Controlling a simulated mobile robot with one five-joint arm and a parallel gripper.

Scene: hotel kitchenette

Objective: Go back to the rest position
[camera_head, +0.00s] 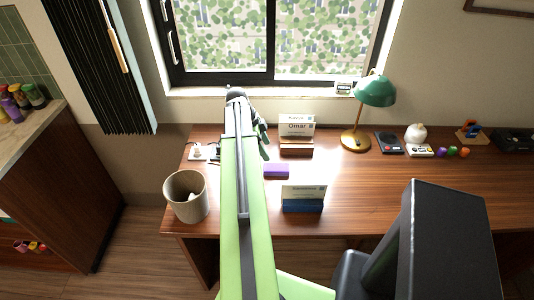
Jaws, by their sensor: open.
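My green arm reaches from the bottom middle up over the desk (400,185) toward the window. My gripper (263,140) is at its far end, partly hidden behind the arm. It is open, and I see nothing held in it. It shows just left of a white name card reading "Omar" (296,127) in a brown holder (296,150). A purple block (276,170) lies on the desk just below the gripper in the picture. A second card (304,193) stands in a blue holder (302,206) nearer the front edge.
A beige bin (186,196) with something white inside stands at the desk's left end. A green lamp (375,90), a dark device (389,143) and several small items line the back right. The desk's middle right is clear.

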